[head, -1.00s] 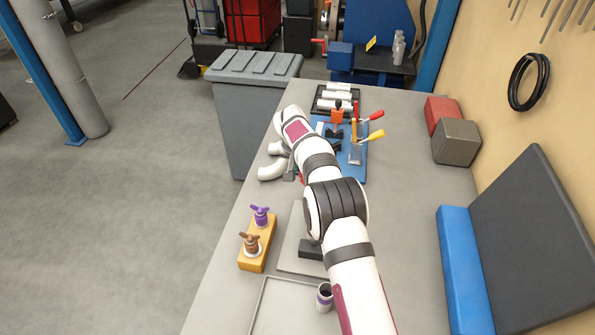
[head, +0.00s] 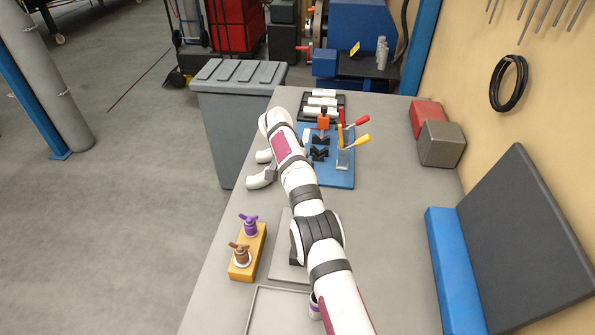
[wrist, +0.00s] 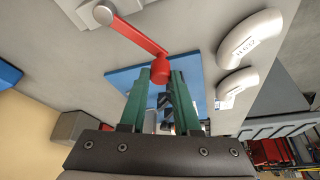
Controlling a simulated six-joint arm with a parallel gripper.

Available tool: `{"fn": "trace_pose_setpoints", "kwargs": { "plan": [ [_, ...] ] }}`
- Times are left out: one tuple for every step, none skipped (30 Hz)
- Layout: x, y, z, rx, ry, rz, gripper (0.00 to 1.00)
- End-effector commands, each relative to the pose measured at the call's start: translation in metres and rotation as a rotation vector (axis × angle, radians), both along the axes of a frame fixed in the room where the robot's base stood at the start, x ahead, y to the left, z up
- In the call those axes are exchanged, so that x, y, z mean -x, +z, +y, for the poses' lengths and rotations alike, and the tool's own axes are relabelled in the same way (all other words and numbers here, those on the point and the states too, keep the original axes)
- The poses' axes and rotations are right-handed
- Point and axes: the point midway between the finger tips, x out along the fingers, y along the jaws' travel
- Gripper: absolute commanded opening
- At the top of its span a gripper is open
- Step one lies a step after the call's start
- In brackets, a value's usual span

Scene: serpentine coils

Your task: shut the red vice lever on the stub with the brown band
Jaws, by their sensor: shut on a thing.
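In the wrist view, the red lever (wrist: 138,33) runs from a pale round pivot (wrist: 103,13) at the upper left down to a red knob (wrist: 160,71). The green fingers of my gripper (wrist: 160,80) are shut on this knob end. The stub with the brown band does not show in either view. In the head view, my arm hides the lever, the vice and my gripper.
White elbow pipes (head: 262,179) lie left of my arm. A blue board (head: 340,176) with levered clamps stands beyond it, near a black tray (head: 339,113). A yellow block (head: 242,269) carries purple (head: 249,228) and brown valves (head: 241,252).

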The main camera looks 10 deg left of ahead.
Motion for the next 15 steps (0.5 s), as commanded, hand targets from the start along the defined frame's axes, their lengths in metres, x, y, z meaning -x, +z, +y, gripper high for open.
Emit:
{"fn": "trace_pose_setpoints", "kwargs": {
  "plan": [
    [-0.0004,0.0003,-0.0017,0.003,-0.002,0.000,0.00],
    [-0.0004,0.0003,-0.0017,0.003,-0.002,0.000,0.00],
    [-0.0003,0.0003,-0.0017,0.003,-0.002,0.000,0.00],
    [-0.0003,0.0003,-0.0017,0.003,-0.002,0.000,0.00],
    [-0.0003,0.0003,-0.0018,0.003,-0.002,0.000,0.00],
    [-0.0003,0.0003,-0.0018,0.003,-0.001,0.000,0.32],
    [-0.0003,0.0003,-0.0018,0.003,-0.002,0.000,0.38],
    [-0.0003,0.0003,-0.0017,0.003,-0.001,0.000,0.43],
    [-0.0003,0.0003,-0.0015,0.003,-0.001,0.000,0.50],
    [-0.0002,0.0002,-0.0014,0.002,-0.001,0.001,0.56],
    [-0.0002,0.0002,-0.0013,0.002,-0.001,0.001,0.61],
    [-0.0001,0.0001,-0.0012,0.002,-0.001,0.001,0.61],
    [-0.0001,0.0001,-0.0010,0.002,-0.001,0.001,0.61],
    [0.0000,0.0001,-0.0009,0.002,-0.001,0.001,0.61],
    [-0.0001,0.0001,-0.0008,0.002,0.000,0.001,0.61]
  ]
}}
